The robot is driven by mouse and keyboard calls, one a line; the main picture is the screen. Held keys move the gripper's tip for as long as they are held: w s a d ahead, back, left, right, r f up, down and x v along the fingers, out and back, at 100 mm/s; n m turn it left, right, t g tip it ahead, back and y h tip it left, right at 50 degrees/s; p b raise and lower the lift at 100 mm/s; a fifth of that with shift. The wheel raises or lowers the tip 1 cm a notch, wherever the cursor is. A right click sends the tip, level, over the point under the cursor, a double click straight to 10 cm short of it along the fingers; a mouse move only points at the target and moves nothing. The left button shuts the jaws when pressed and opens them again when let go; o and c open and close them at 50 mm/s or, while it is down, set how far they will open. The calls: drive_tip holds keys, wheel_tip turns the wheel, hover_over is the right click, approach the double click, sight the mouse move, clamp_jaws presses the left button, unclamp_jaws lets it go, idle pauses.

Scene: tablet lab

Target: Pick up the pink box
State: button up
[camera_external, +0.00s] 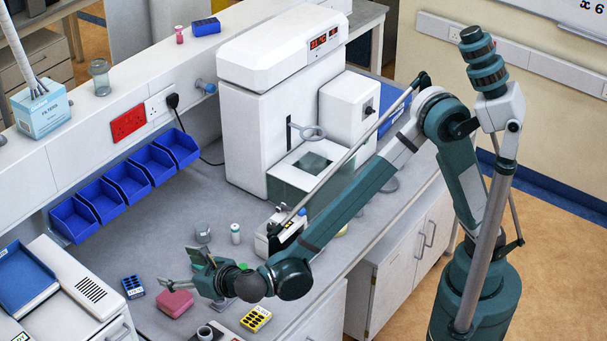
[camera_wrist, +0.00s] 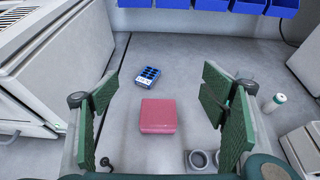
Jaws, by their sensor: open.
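The pink box (camera_external: 175,303) lies flat on the grey bench near the front left of the external view. In the wrist view the pink box (camera_wrist: 158,116) sits between and beyond my two green finger pads, nearer the left one. My gripper (camera_external: 183,270) is open and empty, with its fingers above and close to the box in the external view. In the wrist view my gripper (camera_wrist: 165,105) has its pads wide apart, with clear bench on both sides of the box. I see no contact with the box.
A blue rack (camera_wrist: 147,77) stands behind the box; it also shows in the external view (camera_external: 133,287). A yellow rack (camera_external: 256,319) and small grey cups (camera_wrist: 201,159) are close by. A white-capped bottle (camera_wrist: 274,102) stands right. White equipment (camera_wrist: 50,60) borders the left.

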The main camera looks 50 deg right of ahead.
approach(173, 296)
drive_tip(key=x, duration=0.4)
drive_tip(key=shift+d+r, duration=0.2)
drive_tip(key=shift+w, duration=0.1)
drive_tip(key=shift+x, duration=1.25)
drive_tip(key=shift+b+x, duration=0.7)
drive_tip(key=shift+x, duration=1.9)
drive_tip(key=shift+a+f, duration=0.1)
drive_tip(key=shift+f, duration=0.1)
drive_tip(key=c, duration=1)
